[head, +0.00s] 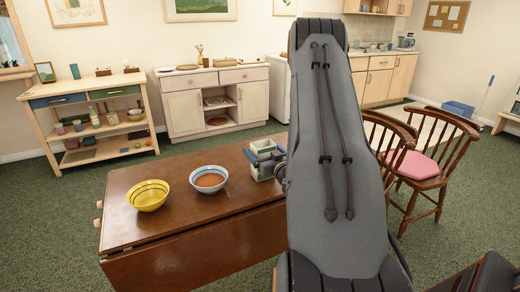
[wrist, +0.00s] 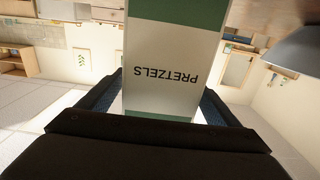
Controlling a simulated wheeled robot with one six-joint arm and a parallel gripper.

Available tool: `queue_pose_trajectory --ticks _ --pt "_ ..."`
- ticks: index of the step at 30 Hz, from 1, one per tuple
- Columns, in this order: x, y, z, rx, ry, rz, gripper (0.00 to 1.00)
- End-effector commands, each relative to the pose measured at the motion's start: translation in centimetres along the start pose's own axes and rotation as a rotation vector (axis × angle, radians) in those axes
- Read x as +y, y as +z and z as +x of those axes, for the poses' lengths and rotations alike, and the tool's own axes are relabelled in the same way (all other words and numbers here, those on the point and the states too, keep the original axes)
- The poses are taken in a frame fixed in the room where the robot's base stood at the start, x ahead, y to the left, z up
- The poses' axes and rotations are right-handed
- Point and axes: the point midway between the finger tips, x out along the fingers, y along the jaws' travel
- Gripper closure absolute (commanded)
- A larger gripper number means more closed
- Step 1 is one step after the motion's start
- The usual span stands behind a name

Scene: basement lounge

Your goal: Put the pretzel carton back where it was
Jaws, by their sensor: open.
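The pretzel carton (wrist: 172,48) is white with green bands and stands between my fingers in the wrist view. Its "PRETZELS" lettering reads upside down, and the room behind is inverted too. The carton runs out of the top of that view, so its lower end is hidden. My gripper (wrist: 158,103) is open, with one finger on each side of the carton. I cannot tell whether either finger touches it.
A brown table (head: 160,205) holds a yellow bowl (head: 148,196) and a blue-rimmed bowl (head: 209,179). Wooden chairs (head: 423,165) stand right. A shelf unit (head: 97,127) and a cabinet (head: 184,112) line the back wall.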

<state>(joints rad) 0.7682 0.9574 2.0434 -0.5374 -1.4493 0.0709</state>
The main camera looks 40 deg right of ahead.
Motion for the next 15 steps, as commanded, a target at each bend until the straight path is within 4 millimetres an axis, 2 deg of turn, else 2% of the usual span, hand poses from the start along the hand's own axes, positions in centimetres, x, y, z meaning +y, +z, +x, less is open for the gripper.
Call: queue_pose_trajectory --ticks 9,15 --pt "0.1 0.2 -6.6 -0.002 0.004 0.001 0.15" --pt "0.1 0.1 -9.4 -0.001 0.002 0.0 0.15"
